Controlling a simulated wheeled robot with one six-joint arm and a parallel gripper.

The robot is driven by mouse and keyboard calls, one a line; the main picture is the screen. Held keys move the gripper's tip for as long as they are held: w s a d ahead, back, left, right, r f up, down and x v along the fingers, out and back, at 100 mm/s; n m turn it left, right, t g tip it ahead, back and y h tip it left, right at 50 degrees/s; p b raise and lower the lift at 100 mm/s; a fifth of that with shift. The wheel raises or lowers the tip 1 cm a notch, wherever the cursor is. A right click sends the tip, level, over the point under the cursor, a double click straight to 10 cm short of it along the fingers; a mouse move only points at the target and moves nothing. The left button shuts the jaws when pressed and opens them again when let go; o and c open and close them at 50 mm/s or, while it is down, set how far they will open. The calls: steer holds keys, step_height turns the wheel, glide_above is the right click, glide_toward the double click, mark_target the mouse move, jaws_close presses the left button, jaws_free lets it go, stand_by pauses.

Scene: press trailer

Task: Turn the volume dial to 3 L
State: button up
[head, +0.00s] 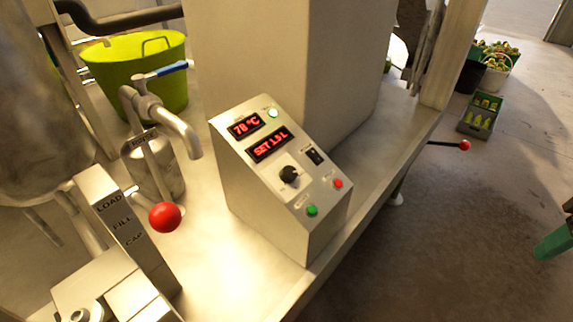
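The volume dial (289,174) is a black round knob on the sloped face of a metal control box (262,205). The box stands on the steel deck in the middle of the head view. Its lower display (269,144) reads what looks like "SET 1.5 L" in red; the middle digits are hard to read. The upper display (244,125) reads 70 °C. I cannot make out the dial's pointer direction or scale marks. My gripper is not in view, and nothing touches the dial.
A black rocker switch (314,156), a red button (338,183) and a green button (312,210) sit near the dial. Left of the box are a spout (180,132) and a red-ball lever (165,217). A green tub (140,70) stands behind. Deck space (235,265) before the box is clear.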

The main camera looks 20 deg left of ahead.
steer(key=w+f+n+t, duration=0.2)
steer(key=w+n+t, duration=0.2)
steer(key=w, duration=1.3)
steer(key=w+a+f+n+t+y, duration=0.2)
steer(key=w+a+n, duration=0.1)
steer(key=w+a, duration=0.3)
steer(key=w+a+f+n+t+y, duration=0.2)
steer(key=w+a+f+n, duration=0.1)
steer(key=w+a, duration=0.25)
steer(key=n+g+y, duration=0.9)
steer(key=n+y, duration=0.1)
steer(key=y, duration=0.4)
glide_toward(293, 174)
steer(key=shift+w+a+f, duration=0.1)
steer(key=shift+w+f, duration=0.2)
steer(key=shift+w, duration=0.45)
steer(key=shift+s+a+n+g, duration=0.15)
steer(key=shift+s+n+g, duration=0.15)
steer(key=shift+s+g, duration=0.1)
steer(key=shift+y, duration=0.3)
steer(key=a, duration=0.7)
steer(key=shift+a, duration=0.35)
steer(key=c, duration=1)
